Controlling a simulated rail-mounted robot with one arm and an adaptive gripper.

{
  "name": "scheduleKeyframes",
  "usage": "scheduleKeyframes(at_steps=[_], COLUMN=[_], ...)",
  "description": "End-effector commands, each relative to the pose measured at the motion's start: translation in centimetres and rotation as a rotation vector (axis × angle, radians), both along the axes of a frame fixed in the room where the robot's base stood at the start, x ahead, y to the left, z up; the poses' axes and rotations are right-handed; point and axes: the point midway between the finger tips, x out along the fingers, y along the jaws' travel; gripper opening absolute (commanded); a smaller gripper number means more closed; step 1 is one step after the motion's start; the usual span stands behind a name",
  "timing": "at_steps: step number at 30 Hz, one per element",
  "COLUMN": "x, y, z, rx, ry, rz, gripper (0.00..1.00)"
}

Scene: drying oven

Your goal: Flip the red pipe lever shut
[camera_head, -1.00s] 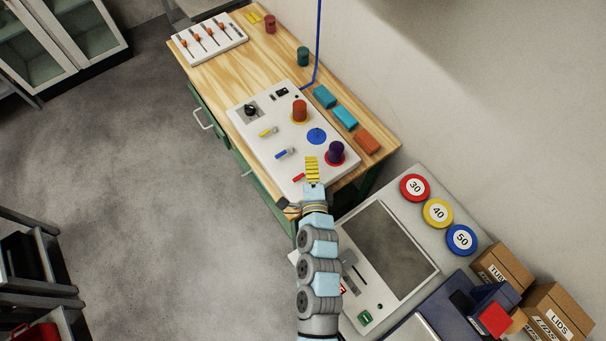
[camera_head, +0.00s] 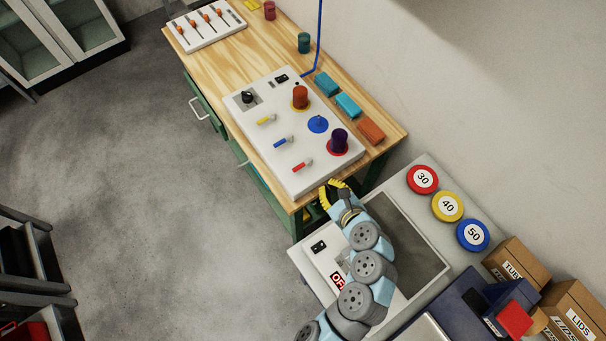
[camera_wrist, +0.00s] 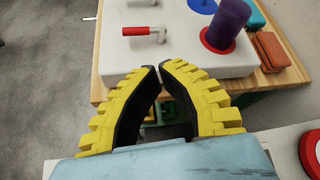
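The red pipe lever (camera_head: 301,166) is on the front part of the white panel (camera_head: 293,185), nearest my gripper. Its red handle points left from a pale pivot, and so do the blue lever (camera_head: 280,142) and the yellow lever (camera_head: 266,120). In the wrist view the red lever (camera_wrist: 141,31) lies ahead of the fingers, apart from them. My gripper (camera_head: 328,187) is just off the panel's near edge. In the wrist view its yellow fingers (camera_wrist: 158,66) curve inward and their tips nearly meet, with nothing between them.
A purple cylinder (camera_head: 339,138) stands on a red disc right of the red lever. An orange cylinder (camera_head: 300,94) and a blue disc (camera_head: 318,124) are further back. Teal and orange blocks (camera_head: 371,131) line the wooden table's right side. A grey-framed device (camera_head: 435,262) is below my arm.

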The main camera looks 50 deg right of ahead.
Motion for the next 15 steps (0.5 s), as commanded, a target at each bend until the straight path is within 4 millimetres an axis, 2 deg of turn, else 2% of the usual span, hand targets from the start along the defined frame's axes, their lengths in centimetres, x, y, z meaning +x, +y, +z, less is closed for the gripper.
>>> scheduleKeyframes(at_steps=[2, 7, 15], x=[-0.9, -2.0, -2.8], y=[0.4, 1.7, 2.7], z=[-0.6, -0.8, -0.7], rx=[0.076, 0.213, 0.306], ry=[-0.020, -0.051, -0.070], rz=[-0.006, -0.003, 0.000], gripper=[0.00, 0.00, 0.00])
